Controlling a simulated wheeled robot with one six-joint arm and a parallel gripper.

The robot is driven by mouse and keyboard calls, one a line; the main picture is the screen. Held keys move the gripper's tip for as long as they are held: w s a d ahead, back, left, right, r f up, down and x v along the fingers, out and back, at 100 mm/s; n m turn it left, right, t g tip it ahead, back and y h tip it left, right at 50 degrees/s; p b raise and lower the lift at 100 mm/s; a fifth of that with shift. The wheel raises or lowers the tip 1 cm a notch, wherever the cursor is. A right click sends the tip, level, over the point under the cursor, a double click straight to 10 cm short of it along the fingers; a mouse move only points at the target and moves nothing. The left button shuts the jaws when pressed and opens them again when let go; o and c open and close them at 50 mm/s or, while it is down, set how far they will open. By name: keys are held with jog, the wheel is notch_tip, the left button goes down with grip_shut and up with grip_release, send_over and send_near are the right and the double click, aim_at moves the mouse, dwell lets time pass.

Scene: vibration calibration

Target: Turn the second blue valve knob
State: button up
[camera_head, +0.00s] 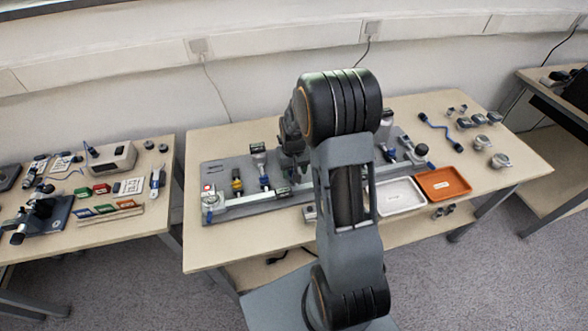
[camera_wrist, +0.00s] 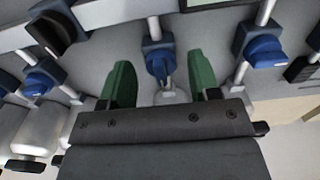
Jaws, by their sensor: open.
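In the wrist view several blue valve knobs sit on grey pipes along a pale panel: a middle blue knob (camera_wrist: 160,64), a right blue knob (camera_wrist: 263,50) and a left blue knob (camera_wrist: 42,78). Another is cut off at the left edge. My gripper (camera_wrist: 161,80) is open, its two green fingers standing either side of the middle knob with gaps showing. I cannot tell which knob counts as the second. In the head view my arm hides my gripper and the middle of the panel (camera_head: 238,211).
A black knob (camera_wrist: 55,32) is on the panel at upper left in the wrist view. In the head view a white tray (camera_head: 400,197) and an orange tray (camera_head: 443,183) lie right of my arm. A side table (camera_head: 100,234) with tools stands left.

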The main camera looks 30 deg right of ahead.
jog(key=shift+c, duration=0.2)
jog(key=c, duration=0.9)
jog(key=shift+o, duration=0.2)
jog(key=n, duration=0.8)
jog(key=shift+d+n+b, duration=0.15)
jog(key=shift+n+b, duration=0.15)
jog(key=n, duration=0.4)
jog(key=shift+w+n, duration=0.15)
jog(key=shift+n, duration=2.65)
